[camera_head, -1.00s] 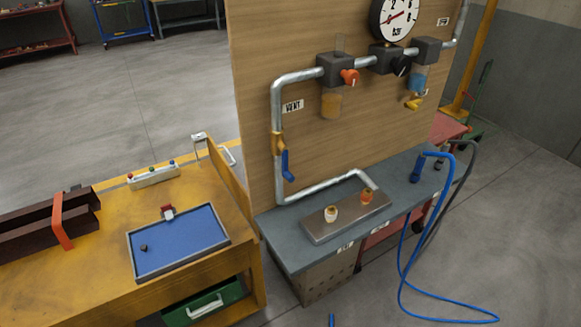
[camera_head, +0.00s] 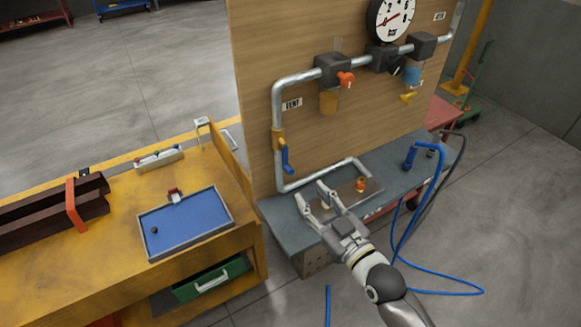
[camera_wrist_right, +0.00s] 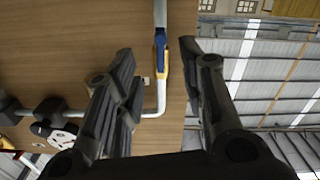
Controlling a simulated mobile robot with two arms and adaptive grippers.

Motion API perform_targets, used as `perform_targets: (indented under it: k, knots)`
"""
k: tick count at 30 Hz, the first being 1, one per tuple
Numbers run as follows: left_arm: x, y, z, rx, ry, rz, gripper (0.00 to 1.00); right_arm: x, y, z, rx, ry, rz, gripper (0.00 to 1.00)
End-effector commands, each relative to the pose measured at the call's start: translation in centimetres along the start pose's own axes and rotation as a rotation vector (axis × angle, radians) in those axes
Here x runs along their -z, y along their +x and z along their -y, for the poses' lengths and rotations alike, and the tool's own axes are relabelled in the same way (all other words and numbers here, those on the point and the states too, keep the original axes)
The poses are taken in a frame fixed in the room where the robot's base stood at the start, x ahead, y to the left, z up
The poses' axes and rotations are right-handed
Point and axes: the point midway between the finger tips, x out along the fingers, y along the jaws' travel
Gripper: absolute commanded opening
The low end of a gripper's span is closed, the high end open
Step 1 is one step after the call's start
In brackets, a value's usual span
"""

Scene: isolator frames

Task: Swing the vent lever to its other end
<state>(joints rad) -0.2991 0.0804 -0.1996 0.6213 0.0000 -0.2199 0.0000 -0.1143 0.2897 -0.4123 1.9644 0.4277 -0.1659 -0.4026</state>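The vent lever (camera_head: 287,159) is a blue handle on a brass-coloured valve (camera_head: 278,139) in the left upright pipe, under the VENT label (camera_head: 292,104). It hangs down, tilted slightly right at its lower end. My right gripper (camera_head: 311,193) is open and empty, in front of the board and lower right of the lever, apart from it. In the right wrist view the blue lever (camera_wrist_right: 160,40) and its valve (camera_wrist_right: 163,72) show beyond the gap between the open fingers (camera_wrist_right: 157,50). My left gripper is not in view.
The gauge (camera_head: 391,18) and orange knob (camera_head: 346,79) sit higher on the board. A grey bench (camera_head: 283,222) with a metal plate lies below, partly hidden by my right gripper. A blue hose (camera_head: 432,180) is at right; a yellow workbench (camera_head: 110,245) with a blue tray (camera_head: 170,240) is left.

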Motion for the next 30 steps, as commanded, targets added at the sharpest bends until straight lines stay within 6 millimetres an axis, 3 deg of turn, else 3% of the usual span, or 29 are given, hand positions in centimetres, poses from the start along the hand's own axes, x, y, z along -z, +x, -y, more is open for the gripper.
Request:
perform_targets:
  k: [18, 30]
  knots:
    - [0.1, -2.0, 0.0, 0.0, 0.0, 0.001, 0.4, 0.0, 8.8, 0.0, -0.001, 0.001, 0.001, 0.37]
    - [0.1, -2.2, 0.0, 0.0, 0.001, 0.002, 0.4, -0.1, 10.6, 0.1, 0.0, 0.0, 0.002, 0.37]
